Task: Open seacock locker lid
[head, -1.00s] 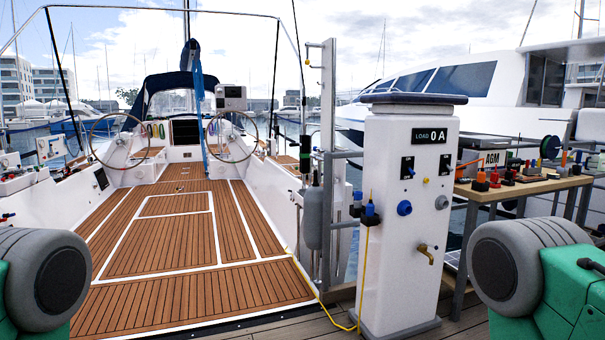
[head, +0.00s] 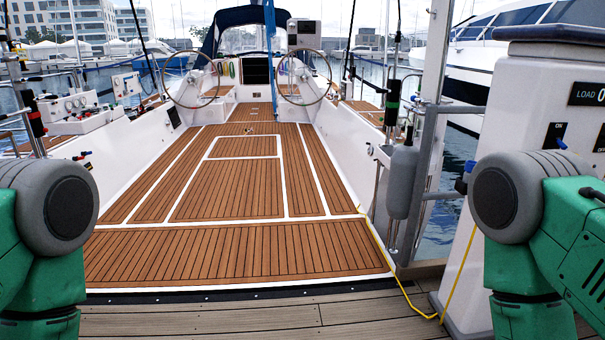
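The cockpit floor of a sailboat is ahead in the head view, with teak planks and white seams. A panel outlined in white (head: 245,147) lies flush in the floor at mid-length, and a larger outlined panel (head: 228,190) lies just nearer. I cannot tell which panel, if either, is the seacock locker lid. No lid stands raised. A small dark and yellow item (head: 249,128) lies near the far panel, too small to make out. My green and grey arm links show at both lower sides. Neither gripper is in view.
A white shore-power pedestal (head: 465,250) stands at the right, with a yellow cable (head: 388,262) running to the boat. A grey post (head: 430,140) and a hanging fender (head: 402,182) flank the boat's right edge. Twin wheels (head: 191,82) (head: 302,78) stand farther forward. The near deck (head: 240,250) is clear.

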